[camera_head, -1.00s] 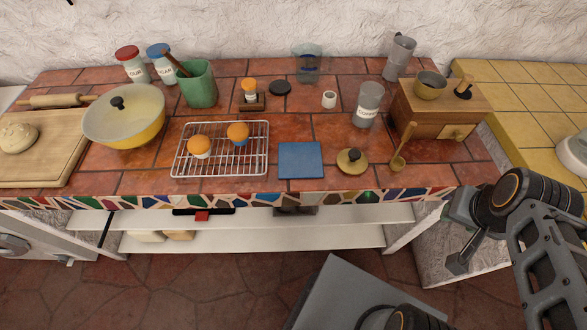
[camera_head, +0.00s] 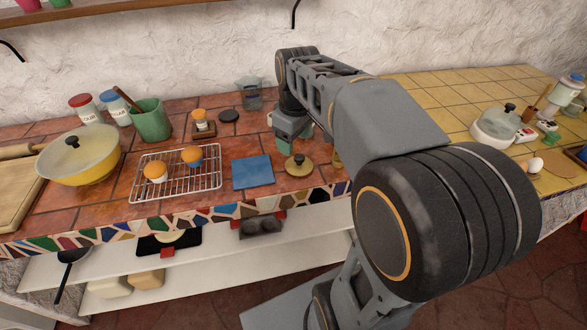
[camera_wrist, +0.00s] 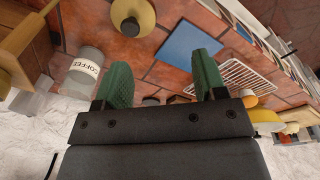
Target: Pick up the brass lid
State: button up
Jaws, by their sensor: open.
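The brass lid (camera_head: 299,165) lies on the red-tiled counter, a shallow gold disc with a dark knob on top. It sits right of the blue square mat (camera_head: 253,172). In the wrist view the lid (camera_wrist: 143,14) is at the top, beyond the fingertips and cut by the picture's edge. My gripper (camera_wrist: 159,72) is open and empty, its two green fingers apart. In the head view its body (camera_head: 291,125) hangs above the counter near the lid, with the fingers mostly hidden. The lid is apart from the fingers.
A wire rack (camera_head: 176,172) with two orange-topped cups stands to the left. A coffee jar (camera_wrist: 80,73) and a wooden box (camera_wrist: 22,40) are close to my gripper in the wrist view. My arm hides much of the counter's right part in the head view.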

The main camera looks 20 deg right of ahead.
jog(key=w+d+n+g, duration=0.1)
jog(key=w+d+n, duration=0.2)
jog(key=w+d, duration=0.15)
jog(key=b, duration=0.2)
send_over(299, 156)
jog(key=f, duration=0.6)
jog(key=shift+s+d+f, duration=0.1)
jog(key=shift+s+f, duration=0.15)
jog(key=shift+f, duration=0.05)
jog(key=shift+w+a+f, duration=0.1)
jog(key=shift+f, duration=1.55)
jog(key=shift+w+a+f, duration=0.1)
jog(key=shift+f, duration=1.5)
jog(key=c, duration=1)
jog(key=shift+r, duration=0.1)
